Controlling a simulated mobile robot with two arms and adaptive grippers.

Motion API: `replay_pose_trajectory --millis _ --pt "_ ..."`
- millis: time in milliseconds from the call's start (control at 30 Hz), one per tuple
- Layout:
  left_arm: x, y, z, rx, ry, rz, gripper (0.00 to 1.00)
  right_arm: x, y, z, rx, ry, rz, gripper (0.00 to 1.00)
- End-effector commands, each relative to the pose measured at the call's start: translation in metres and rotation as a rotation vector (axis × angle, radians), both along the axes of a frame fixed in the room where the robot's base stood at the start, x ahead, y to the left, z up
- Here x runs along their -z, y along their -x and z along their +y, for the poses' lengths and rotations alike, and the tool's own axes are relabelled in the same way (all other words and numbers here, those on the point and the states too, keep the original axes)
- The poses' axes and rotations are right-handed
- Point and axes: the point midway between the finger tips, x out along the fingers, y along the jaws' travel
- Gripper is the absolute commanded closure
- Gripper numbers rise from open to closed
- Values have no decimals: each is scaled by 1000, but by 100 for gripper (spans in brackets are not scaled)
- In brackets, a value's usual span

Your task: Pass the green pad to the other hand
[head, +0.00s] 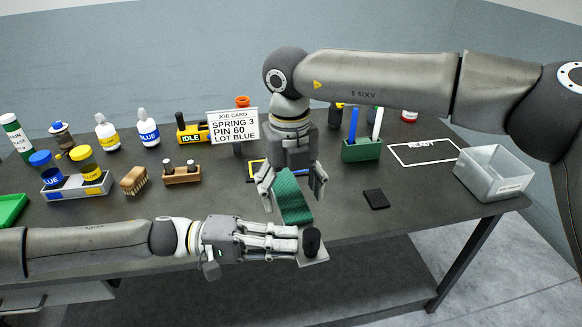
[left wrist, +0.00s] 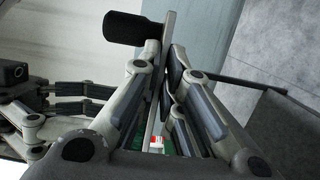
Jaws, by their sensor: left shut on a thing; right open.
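The green pad (head: 292,196) has a ribbed green face at its far end. A pale grey plate with a black knob (head: 312,242) shows at the near end, seemingly part of it. My left gripper (head: 297,243) is shut across its middle, hiding that stretch. The left wrist view shows the plate edge-on between the fingers (left wrist: 163,82); the knob (left wrist: 138,27) sticks out at one side. My right gripper (head: 292,190) is open, pointing down, with its fingers on either side of the pad's green end. I cannot tell whether they touch it.
On the dark table (head: 350,222) stand a job card (head: 233,127), a wooden holder (head: 182,174), a brush (head: 134,180), a green pen block (head: 362,150) and a clear bin (head: 494,173). A black square (head: 376,199) lies right of the pad. The front edge runs beneath my left arm.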

Motion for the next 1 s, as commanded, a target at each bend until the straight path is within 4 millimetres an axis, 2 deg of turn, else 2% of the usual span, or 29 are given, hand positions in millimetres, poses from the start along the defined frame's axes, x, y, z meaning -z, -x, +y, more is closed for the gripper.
replay_pose_trajectory --millis 100,233,633,1000 --pt "-1 0 0 1 1 -1 100 18 0 0 0 1 2 25" --pt "-1 0 0 0 1 -1 100 31 0 -1 -1 0 1 25" --pt "-1 0 0 0 1 -1 100 37 0 -1 -1 -1 0 25" --pt "-1 0 0 1 2 -2 100 37 1 0 -3 -3 1 73"
